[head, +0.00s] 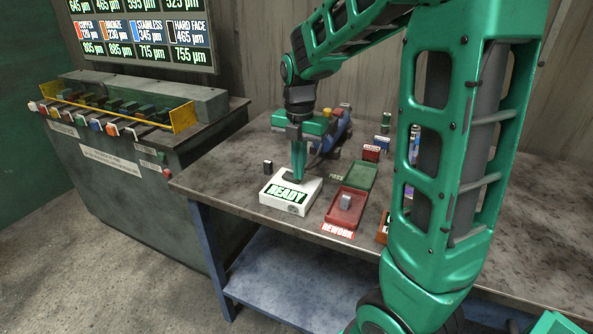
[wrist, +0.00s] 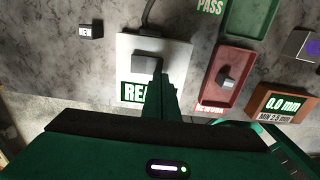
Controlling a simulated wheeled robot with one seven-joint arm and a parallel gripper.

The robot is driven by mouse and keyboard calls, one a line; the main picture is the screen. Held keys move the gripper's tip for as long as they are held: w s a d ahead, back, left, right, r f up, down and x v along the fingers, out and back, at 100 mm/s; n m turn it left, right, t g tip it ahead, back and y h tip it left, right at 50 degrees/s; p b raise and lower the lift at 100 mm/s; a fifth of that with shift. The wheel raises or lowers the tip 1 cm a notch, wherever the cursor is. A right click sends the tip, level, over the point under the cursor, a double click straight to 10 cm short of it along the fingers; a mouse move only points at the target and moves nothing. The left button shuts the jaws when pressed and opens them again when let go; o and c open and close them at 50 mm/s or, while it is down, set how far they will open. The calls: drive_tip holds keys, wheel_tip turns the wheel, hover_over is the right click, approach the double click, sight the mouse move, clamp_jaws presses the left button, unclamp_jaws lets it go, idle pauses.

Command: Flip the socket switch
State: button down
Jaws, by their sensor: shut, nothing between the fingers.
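No part that I can tell for certain as the socket switch shows in either view. A white box (head: 309,194) with a green READY display stands on the table; the wrist view shows it too (wrist: 179,60). A dark grey block (wrist: 147,62) sits on its top, and a black cable runs off its far side. My green gripper (head: 298,180) points down over the box, its fingers shut with nothing between them. In the wrist view the fingertips (wrist: 158,78) are beside the dark block and hide part of the display. I cannot tell whether they touch the box.
A red REWORK tray (head: 344,217) holding a small grey block stands right of the box, with a green PASS tray (head: 360,176) behind it. A small black block (head: 267,167) stands left. A blue tool (head: 335,133) lies behind. The table's front left is clear.

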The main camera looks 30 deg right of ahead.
drive_tip(key=shift+f, duration=0.35)
drive_tip(key=shift+f, duration=0.1)
drive_tip(key=shift+d, duration=0.2)
idle(0.4)
drive_tip(key=shift+r, duration=0.75)
drive_tip(key=shift+a, duration=0.1)
drive_tip(key=shift+r, duration=0.55)
wheel_tip(320, 180, up, 13)
drive_tip(key=s+d, duration=0.1)
drive_tip(key=s, duration=0.1)
drive_tip(key=shift+d+f, duration=0.2)
